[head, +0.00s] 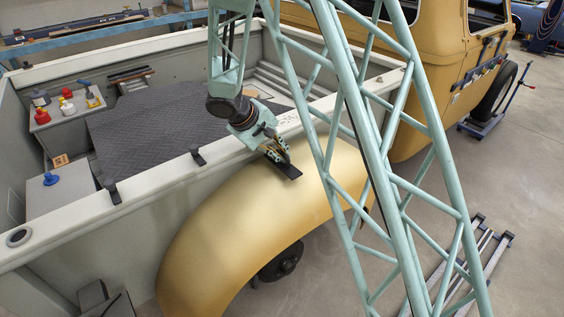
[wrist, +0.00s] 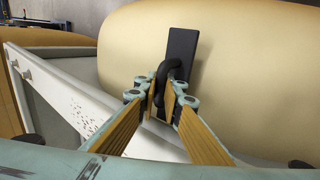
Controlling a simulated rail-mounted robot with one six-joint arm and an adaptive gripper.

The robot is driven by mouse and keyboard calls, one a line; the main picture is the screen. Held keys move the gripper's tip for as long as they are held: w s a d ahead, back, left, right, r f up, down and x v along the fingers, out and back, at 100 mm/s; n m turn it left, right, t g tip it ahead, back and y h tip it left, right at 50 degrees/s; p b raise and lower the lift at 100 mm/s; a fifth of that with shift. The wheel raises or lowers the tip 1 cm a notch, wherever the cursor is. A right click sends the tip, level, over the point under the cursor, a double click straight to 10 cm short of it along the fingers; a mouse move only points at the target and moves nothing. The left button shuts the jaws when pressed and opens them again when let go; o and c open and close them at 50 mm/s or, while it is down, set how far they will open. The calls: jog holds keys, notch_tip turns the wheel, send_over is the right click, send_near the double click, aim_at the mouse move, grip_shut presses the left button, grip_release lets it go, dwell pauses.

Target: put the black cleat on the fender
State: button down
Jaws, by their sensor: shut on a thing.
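The black cleat is a flat dark plate (head: 288,170) with a curved black handle. It shows in the wrist view as an upright plate (wrist: 181,52) in front of the tan surface. My gripper (head: 277,154) is shut on the cleat's handle; its fingers (wrist: 166,104) also show in the wrist view. The gold fender (head: 225,215) curves outward from the side of the truck bed, and fills much of the wrist view (wrist: 245,70). The cleat is at the fender's upper part, near the bed wall. I cannot tell whether the plate touches the fender.
The pale bed rail (head: 150,183) runs beside the fender and carries black brackets (head: 198,156) and a grey ring (head: 19,237). The tan cab (head: 430,80) stands beyond my green lattice structure.

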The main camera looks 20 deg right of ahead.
aim_at(282, 163)
jog(key=shift+f, duration=0.1)
jog(key=shift+f, duration=1.65)
jog(key=shift+f, duration=0.1)
jog(key=c, duration=2.8)
grip_release()
jog(key=shift+s+a+r, duration=0.1)
jog(key=shift+a+r, duration=0.2)
jog(key=shift+r, duration=0.3)
jog(key=shift+v, duration=5.4)
jog(key=shift+s, duration=0.15)
